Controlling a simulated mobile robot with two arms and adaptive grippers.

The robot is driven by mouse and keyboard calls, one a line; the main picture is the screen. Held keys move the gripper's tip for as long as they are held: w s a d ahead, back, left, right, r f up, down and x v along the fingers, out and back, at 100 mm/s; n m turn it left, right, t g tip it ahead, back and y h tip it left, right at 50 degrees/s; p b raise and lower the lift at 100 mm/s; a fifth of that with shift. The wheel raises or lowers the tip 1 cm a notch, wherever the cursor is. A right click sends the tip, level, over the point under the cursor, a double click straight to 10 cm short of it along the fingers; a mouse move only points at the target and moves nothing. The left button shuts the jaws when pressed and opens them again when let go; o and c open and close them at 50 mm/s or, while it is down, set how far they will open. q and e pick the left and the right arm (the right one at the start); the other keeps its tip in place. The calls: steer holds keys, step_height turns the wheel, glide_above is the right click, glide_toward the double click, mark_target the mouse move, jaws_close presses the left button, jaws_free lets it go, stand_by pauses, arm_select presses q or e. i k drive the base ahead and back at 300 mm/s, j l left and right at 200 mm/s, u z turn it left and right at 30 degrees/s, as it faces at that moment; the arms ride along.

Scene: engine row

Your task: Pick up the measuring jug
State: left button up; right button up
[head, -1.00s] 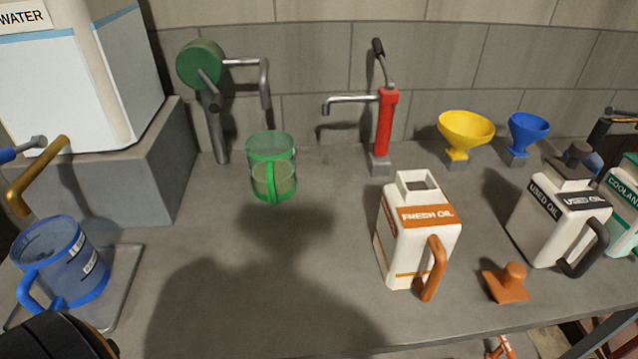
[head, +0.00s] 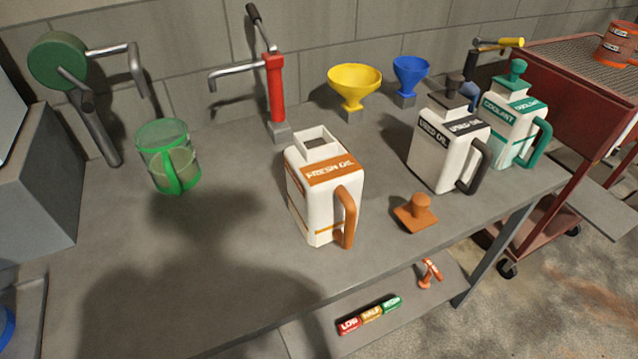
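A clear green jug (head: 168,158) with a green handle stands upright on the grey bench below the green pump's spout; its lower part looks yellowish. A sliver of a blue jug (head: 6,328) shows at the lower left edge, mostly out of frame. I cannot tell from the picture which of the two is the measuring jug. Neither of my grippers shows in the head view. A large dark shadow lies on the bench in front of the green jug.
A white fresh oil can (head: 318,195) stands mid-bench, with its orange cap (head: 416,212) to the right. Behind are a red pump (head: 276,95), a yellow funnel (head: 354,85) and a blue funnel (head: 410,75). Used oil (head: 445,150) and coolant (head: 510,125) cans stand right. The bench's front left is clear.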

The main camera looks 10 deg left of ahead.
mark_target(165, 148)
steer(key=l+u, duration=0.35)
steer(key=i+l+u, duration=0.1)
steer(key=l+u, duration=0.6)
steer(key=k+l, duration=0.05)
